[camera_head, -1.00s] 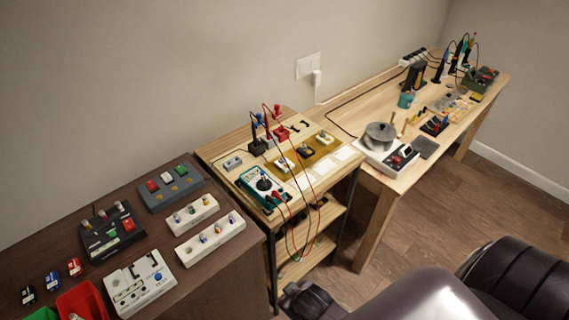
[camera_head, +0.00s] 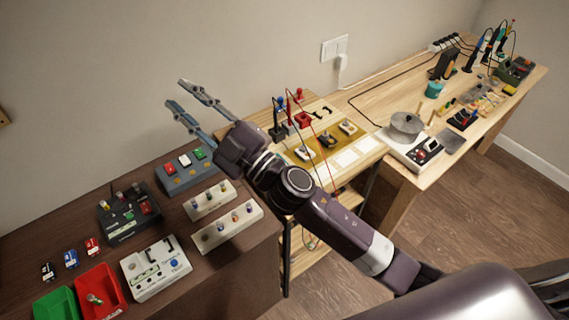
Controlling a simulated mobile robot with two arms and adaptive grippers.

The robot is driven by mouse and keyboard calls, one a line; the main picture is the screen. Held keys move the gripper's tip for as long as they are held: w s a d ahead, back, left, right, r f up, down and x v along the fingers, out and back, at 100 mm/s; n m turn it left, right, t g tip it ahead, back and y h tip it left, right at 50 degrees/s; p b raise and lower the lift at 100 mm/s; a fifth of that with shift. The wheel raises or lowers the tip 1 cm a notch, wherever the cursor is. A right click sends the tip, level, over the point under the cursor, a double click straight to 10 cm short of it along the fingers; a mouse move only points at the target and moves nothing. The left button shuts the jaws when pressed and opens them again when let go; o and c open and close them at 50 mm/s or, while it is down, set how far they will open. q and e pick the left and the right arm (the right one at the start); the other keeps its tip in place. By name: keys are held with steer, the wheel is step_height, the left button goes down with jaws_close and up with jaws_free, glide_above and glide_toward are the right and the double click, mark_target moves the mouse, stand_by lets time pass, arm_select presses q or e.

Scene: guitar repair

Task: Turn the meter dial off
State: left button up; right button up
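The meter, a teal-edged unit with a black dial seen earlier on the small wooden shelf table (camera_head: 372,146), is now hidden behind my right arm, so its dial setting cannot be seen. My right gripper (camera_head: 176,93) is raised above the back of the dark cabinet, up and to the left of the small table. Its two long grey fingers are spread apart, with nothing between them. The red and black test probes (camera_head: 301,120) stand in holders at the back of the small table, just right of my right arm. My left gripper is not in view.
The dark cabinet (camera_head: 70,225) at left holds pedal boxes, a white unit (camera_head: 156,268), a red bin (camera_head: 101,293) and a green bin (camera_head: 56,305). A workbench at right carries a pot (camera_head: 406,126) and tools. Test leads hang over the small table.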

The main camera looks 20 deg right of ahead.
steer(key=s+a+n+g+y, duration=0.4)
steer(key=a+n+g+y, duration=0.2)
steer(key=a+n+g, duration=0.4)
step_height(320, 180, down, 12)
steer(key=s+f+n+g+h, duration=0.1)
steer(key=s+n+g+h, duration=0.1)
steer(key=n+g+h, duration=0.45)
steer(key=w+d+f+n+g+h, duration=0.1)
steer(key=w+d+f+n+h, duration=0.15)
steer(key=d+f+h, duration=0.55)
steer(key=w+d+m+h, duration=0.1)
steer(key=d, duration=0.6)
steer(key=w+d+h, duration=0.2)
steer(key=d, duration=0.5)
steer(key=w+d+r+m+h, duration=0.1)
steer(key=w+d+h, duration=0.1)
steer(key=d, duration=0.5)
steer(key=shift+d+r+m, duration=0.1)
steer(key=shift+d+m, duration=0.2)
steer(key=shift+d, duration=0.05)
step_height(320, 180, down, 7)
steer(key=p, duration=0.2)
steer(key=shift+r+p, duration=0.1)
steer(key=shift+p, duration=0.25)
steer(key=shift+a+f, duration=0.1)
steer(key=shift+f, duration=0.35)
